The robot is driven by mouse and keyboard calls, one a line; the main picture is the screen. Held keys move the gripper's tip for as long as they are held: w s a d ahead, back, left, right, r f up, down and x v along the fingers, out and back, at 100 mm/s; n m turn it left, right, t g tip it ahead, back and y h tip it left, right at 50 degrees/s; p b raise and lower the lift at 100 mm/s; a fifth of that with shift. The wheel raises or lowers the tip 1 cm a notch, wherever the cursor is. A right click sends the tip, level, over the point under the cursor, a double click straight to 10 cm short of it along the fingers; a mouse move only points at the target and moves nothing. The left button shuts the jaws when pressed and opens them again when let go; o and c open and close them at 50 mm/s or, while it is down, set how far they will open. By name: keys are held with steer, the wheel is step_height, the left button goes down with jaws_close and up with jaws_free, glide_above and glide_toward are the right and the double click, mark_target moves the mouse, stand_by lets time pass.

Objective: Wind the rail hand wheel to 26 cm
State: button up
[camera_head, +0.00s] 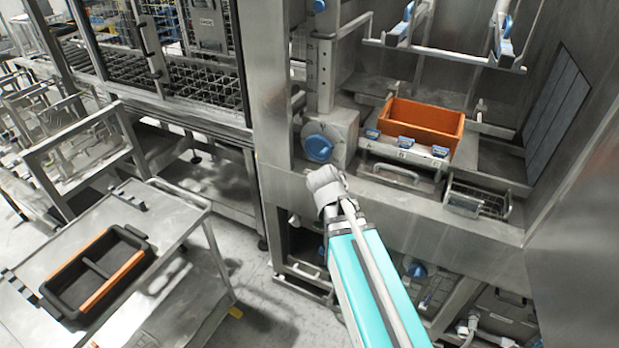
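A blue round wheel (318,148), which looks like the rail hand wheel, sits on the front of a grey housing at the foot of an upright post. The post (325,70) carries marks like a scale, too small to read. A blue knob (318,5) is at the top of the post. The grey end of my arm, with my gripper (322,178), is just below the wheel in the picture. I cannot tell whether it touches the wheel. The fingers are not clear, so whether they are open or shut does not show.
Right of the wheel, an orange bin (421,124) stands behind blue-tabbed controls. A wire basket (477,200) is further right. A steel frame post (270,110) stands left of the wheel. A cart (165,240) with a black tray (62,312) is at lower left.

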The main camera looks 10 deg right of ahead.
steer(key=w+n+t+h+b, duration=0.45)
steer(key=w+b, duration=0.25)
steer(key=w, duration=0.3)
steer(key=n+t+h+b, duration=0.1)
steer(key=n+t+b, duration=0.4)
steer(key=t, duration=0.2)
glide_toward(324, 152)
steer(key=shift+w+d+f, duration=0.1)
steer(key=shift+w+f, duration=0.5)
steer(key=shift+w, duration=0.05)
steer(key=shift+w+d, duration=0.15)
steer(key=shift+x, duration=4.75)
steer(key=shift+r, duration=0.1)
steer(key=c, duration=0.8)
